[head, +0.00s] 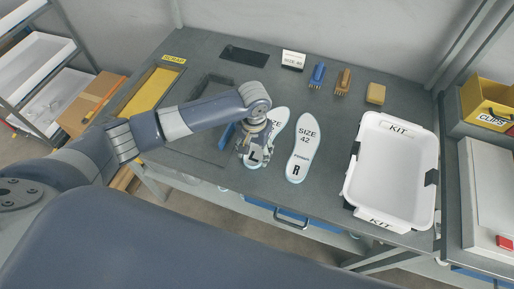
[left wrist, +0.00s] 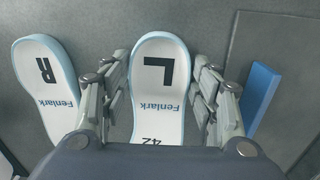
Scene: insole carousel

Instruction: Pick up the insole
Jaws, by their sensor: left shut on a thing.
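The left insole (head: 255,158), white with a light blue edge and marked L, lies at the middle of the grey table. In the left wrist view the same insole (left wrist: 160,90) runs between my two fingers. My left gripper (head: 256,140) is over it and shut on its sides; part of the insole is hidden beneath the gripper. The right insole (head: 301,147), marked R and SIZE 42, lies beside it to the right, apart from the gripper. It also shows at left in the left wrist view (left wrist: 45,85). My right gripper is not in view.
A white KIT tray (head: 358,182) stands at the right. A blue object (head: 227,136) lies just left of the gripper. A size card (head: 293,60), blue and brown brushes (head: 317,75) and a tan block (head: 376,94) stand at the back. A yellow SCRAP area (head: 150,90) is at left.

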